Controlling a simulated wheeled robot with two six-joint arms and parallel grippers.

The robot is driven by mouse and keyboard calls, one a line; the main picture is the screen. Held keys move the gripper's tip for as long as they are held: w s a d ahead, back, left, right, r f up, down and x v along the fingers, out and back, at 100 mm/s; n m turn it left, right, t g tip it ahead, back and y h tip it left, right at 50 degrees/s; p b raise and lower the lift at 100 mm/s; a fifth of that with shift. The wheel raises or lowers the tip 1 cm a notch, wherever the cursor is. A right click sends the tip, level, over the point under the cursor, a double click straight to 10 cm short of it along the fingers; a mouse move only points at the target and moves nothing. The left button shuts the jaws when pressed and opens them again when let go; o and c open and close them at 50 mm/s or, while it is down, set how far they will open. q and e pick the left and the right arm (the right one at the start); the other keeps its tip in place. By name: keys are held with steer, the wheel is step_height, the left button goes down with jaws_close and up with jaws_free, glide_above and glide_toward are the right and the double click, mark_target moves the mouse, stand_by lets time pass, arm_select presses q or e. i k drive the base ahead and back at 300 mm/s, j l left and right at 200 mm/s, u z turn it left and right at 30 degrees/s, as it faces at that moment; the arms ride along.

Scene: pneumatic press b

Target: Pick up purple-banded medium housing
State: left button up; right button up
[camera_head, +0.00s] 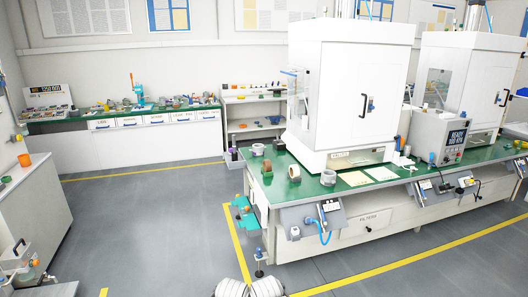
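Several small ring- or cylinder-shaped housings stand on the near left part of the green-topped bench (300,192). One is a grey housing (257,149) at the back left corner. Another is a dark-banded housing (267,165) near the left edge. A pale housing with a tan side (293,172) and a grey-green housing (328,177) stand in front of the white press cabinet. They are too small for me to tell which one has a purple band. Neither of my grippers shows in this view.
The white press cabinet (340,90) fills the bench's middle. A display box (438,138) stands right of it. Control panels (312,216) jut from the front edge. A teal holder (243,212) hangs at the bench's left end. The grey floor (150,220) left of it is clear.

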mark_target(258, 150)
steer(key=i+j+u, duration=0.3)
steer(key=i, duration=0.25)
steer(key=i+j+u, duration=0.15)
steer(key=i+u, duration=0.15)
steer(key=i, duration=2.1)
steer(key=i+j+z, duration=0.25)
steer(key=i, duration=0.3)
steer(key=i+j+z, duration=0.1)
steer(key=i+z, duration=0.15)
steer(key=i, duration=0.25)
steer(key=i+z, duration=0.25)
steer(key=z, duration=0.2)
steer(key=i+z, duration=0.2)
steer(key=z, duration=0.2)
steer(key=i+j+z, duration=0.15)
steer(key=z, duration=0.3)
steer(key=i+j+z, duration=0.25)
steer(key=z, duration=0.2)
steer(key=i+j+z, duration=0.4)
steer(key=j+z, duration=0.1)
steer(key=j, duration=0.4)
steer(key=k+j+z, duration=0.1)
steer(key=j, duration=0.4)
steer(key=j+z, duration=0.1)
steer(key=j, duration=0.45)
steer(key=k+j+z, duration=0.1)
steer(key=j, duration=0.4)
steer(key=k+j+z, duration=0.1)
steer(key=j, duration=0.35)
steer(key=k, duration=0.05)
